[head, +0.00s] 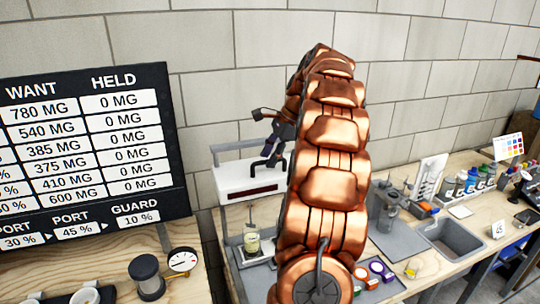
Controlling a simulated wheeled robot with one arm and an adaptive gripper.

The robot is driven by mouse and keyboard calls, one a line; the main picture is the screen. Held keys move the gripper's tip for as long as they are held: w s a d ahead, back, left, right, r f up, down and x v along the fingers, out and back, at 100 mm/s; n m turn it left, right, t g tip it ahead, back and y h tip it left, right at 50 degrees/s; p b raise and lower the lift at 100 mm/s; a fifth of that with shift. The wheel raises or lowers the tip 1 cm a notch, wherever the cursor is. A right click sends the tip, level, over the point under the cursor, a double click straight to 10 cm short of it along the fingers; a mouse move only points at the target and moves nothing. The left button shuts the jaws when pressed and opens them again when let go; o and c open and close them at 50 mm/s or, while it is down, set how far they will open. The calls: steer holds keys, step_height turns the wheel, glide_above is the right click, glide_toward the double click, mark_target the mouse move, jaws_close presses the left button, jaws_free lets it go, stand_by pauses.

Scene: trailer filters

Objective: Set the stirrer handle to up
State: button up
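The stirrer is a white box-shaped head (238,184) with a dark display strip, on a grey frame in the middle of the head view. A thin shaft hangs below it over a glass jar (252,243) of yellowish content. I cannot make out the stirrer's handle or its position; it may be hidden behind my arm or gripper. My gripper (268,163) is dark and small, at the top of the stirrer head, left of my copper arm. Its fingers point down close to the head. I cannot tell whether they touch it or how far apart they are.
A black board (85,145) with WANT and HELD columns stands at left. A dark cylinder (146,277) and a round gauge (183,260) are before it. At right are a sink (450,240), several bottles (470,182) and coloured rings (378,268). My arm blocks the middle.

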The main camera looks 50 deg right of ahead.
jaws_close()
stand_by(0.5)
steer(key=shift+r+p, duration=0.45)
steer(key=shift+r, duration=0.25)
steer(key=shift+c, duration=0.9)
jaws_free()
steer(key=shift+r, duration=0.1)
steer(key=shift+o, duration=0.9)
